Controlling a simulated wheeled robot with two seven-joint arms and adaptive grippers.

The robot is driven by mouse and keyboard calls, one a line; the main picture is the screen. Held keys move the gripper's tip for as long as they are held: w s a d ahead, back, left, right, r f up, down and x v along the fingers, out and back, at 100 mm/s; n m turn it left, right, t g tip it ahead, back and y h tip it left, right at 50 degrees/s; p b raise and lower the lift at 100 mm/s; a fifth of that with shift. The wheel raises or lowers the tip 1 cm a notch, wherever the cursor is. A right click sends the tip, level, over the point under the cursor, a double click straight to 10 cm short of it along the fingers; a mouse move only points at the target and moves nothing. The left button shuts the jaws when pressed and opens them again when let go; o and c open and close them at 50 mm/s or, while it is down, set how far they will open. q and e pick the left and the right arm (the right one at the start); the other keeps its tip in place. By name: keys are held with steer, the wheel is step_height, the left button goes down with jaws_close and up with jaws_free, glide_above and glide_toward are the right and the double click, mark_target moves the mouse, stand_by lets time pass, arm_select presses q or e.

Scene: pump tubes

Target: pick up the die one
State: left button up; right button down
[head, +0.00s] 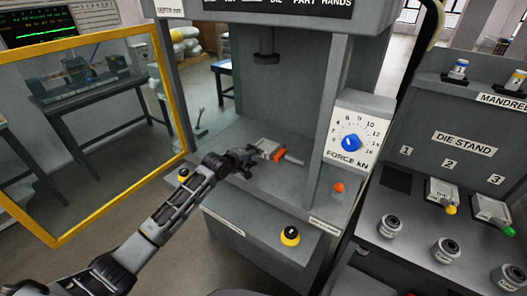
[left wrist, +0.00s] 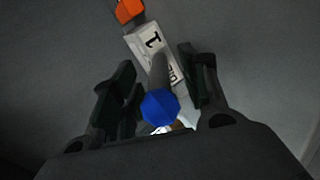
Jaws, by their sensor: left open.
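Die one (head: 265,147) is a light grey block with an orange end, lying on the grey press bed. In the left wrist view the die (left wrist: 147,42) shows a "1" label, with its orange end (left wrist: 128,10) at the top. My left gripper (head: 236,162) is at the left end of the die in the head view. In the left wrist view the open left gripper (left wrist: 158,68) has a finger on each side of the die. Contact cannot be told. A grey rod with a blue end (left wrist: 160,108) hides part of the die. My right gripper is not in view.
The press column (head: 322,150) and force dial (head: 352,140) stand right of the die, with the press ram (head: 266,58) above. A yellow-framed clear guard (head: 172,95) stands at left. The die stand (head: 385,228) at right holds two other dies.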

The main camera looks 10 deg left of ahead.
arm_select(q)
jaws_close()
stand_by(0.3)
steer(key=shift+r, duration=0.15)
steer(key=shift+w+r, duration=0.1)
steer(key=shift+r, duration=4.95)
